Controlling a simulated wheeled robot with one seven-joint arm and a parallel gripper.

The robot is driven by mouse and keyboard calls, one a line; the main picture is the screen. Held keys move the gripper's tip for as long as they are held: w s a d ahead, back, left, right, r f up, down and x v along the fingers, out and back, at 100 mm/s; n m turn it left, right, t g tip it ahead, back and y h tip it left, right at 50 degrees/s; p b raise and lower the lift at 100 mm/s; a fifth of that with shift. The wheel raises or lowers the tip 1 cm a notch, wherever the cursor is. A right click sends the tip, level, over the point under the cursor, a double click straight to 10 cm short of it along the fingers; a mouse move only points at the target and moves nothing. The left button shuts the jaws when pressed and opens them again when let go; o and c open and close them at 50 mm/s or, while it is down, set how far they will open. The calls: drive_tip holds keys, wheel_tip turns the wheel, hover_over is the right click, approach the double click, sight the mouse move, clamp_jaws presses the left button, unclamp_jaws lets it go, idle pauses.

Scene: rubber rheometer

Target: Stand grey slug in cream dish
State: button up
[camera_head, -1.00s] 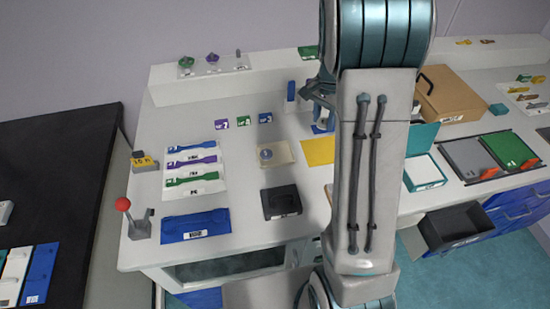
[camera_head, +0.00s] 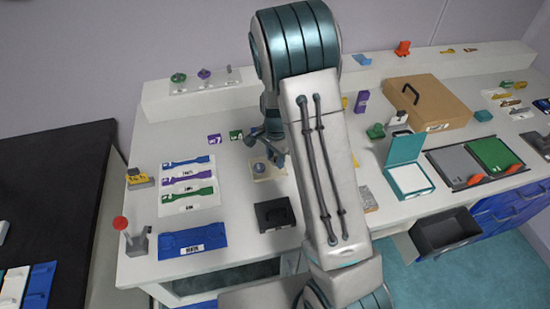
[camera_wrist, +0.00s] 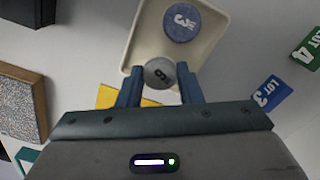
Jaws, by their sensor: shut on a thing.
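My gripper (camera_wrist: 160,86) is shut on the grey slug (camera_wrist: 159,72), a small round piece with a dark number on its end, held between the fingertips. In the wrist view the slug overlaps the near end of the cream dish (camera_wrist: 148,38); I cannot tell whether it touches the dish. A blue round slug (camera_wrist: 182,21) marked 3 stands in the far part of the dish. In the head view my gripper (camera_head: 276,153) is over the right side of the cream dish (camera_head: 268,177), and the grey slug is not discernible there.
Blue and green lot tags (camera_wrist: 271,94) (camera_wrist: 307,50) lie right of the dish in the wrist view. A yellow sheet (camera_wrist: 115,97) lies near the left finger. A black block (camera_head: 274,215) sits in front of the dish. A sample sheet (camera_head: 190,206) lies to its left.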

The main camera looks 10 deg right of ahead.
drive_tip(key=shift+f, duration=0.65)
drive_tip(key=shift+f, duration=0.2)
drive_tip(key=o, duration=0.7)
drive_tip(key=shift+r, duration=0.1)
